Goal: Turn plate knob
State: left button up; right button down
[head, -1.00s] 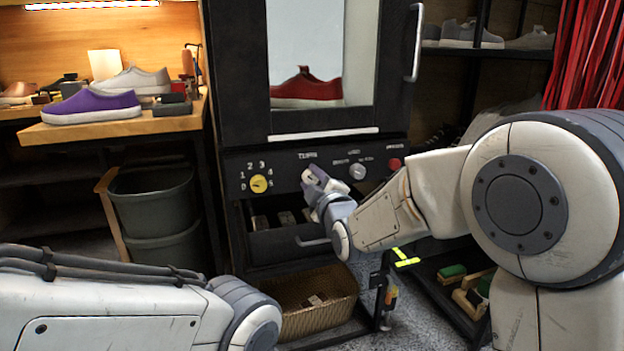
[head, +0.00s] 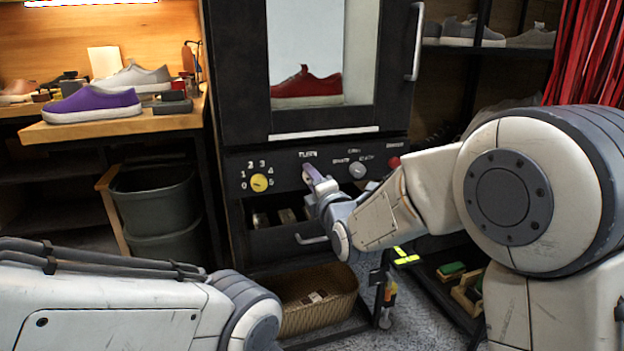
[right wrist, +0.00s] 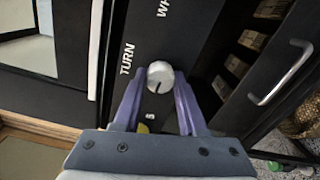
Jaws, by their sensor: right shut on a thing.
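The plate knob (right wrist: 160,74) is a small white round knob with a dark mark, below the word TURN on the black cabinet's front panel (head: 290,160). My right gripper (head: 313,174) is at this panel and hides the knob in the head view. In the right wrist view my right gripper (right wrist: 158,92) has its purple fingers on both sides of the knob, shut on it. My left arm lies across the lower left of the head view; its gripper is out of the picture.
A yellow dial (head: 260,183) is left of the knob; a pale knob (head: 357,171) and a red button (head: 394,162) are to the right. A red sneaker (head: 306,86) stands behind the cabinet window. Below are an open drawer with a handle (head: 312,240) and a basket (head: 318,292).

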jog(key=shift+f, duration=0.1)
dwell(0.4)
jog(key=shift+c, duration=2.3)
grip_release()
jog(key=p+v, duration=0.3)
jog(key=v, duration=0.7)
jog(key=shift+s, duration=0.3)
